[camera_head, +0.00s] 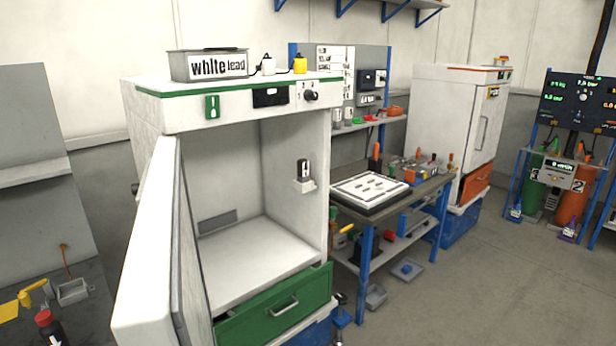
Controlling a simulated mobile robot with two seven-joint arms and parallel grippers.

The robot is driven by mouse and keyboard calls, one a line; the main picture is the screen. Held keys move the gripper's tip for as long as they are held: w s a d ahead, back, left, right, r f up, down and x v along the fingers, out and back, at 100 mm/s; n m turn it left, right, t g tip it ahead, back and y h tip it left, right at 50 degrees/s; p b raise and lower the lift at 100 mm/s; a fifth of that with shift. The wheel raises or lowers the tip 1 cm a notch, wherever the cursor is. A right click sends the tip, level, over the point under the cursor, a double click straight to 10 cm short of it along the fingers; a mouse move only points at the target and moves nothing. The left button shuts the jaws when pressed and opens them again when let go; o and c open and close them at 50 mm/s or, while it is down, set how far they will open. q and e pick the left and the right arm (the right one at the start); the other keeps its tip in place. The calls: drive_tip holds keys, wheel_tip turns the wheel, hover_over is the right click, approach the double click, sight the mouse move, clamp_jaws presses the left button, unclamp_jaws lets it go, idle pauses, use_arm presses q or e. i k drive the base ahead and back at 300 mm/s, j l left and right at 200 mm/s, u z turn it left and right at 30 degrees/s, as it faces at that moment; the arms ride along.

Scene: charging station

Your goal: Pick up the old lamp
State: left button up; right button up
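No object is clearly recognisable as the old lamp. A small dark cylinder with a light band (304,169) stands in a white holder (304,186) on the inner right wall of the open white cabinet (225,150). It may be the lamp, but it is too small to tell. The cabinet door (150,250) is swung open at the left, and the cabinet floor (260,250) is empty. Neither of my grippers is in view.
A green drawer (280,303) is below. A blue-legged workbench (430,186) stands at right. Open floor (480,290) lies in front of the bench.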

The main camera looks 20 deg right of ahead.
sight(302, 164)
drive_tip(key=l+u, duration=0.15)
drive_tip(key=l, duration=0.4)
drive_tip(key=k+l+u, duration=0.1)
drive_tip(key=l, duration=0.4)
drive_tip(key=i+l+u, duration=0.15)
drive_tip(key=l, duration=0.4)
drive_tip(key=l+u, duration=0.15)
drive_tip(key=l, duration=0.35)
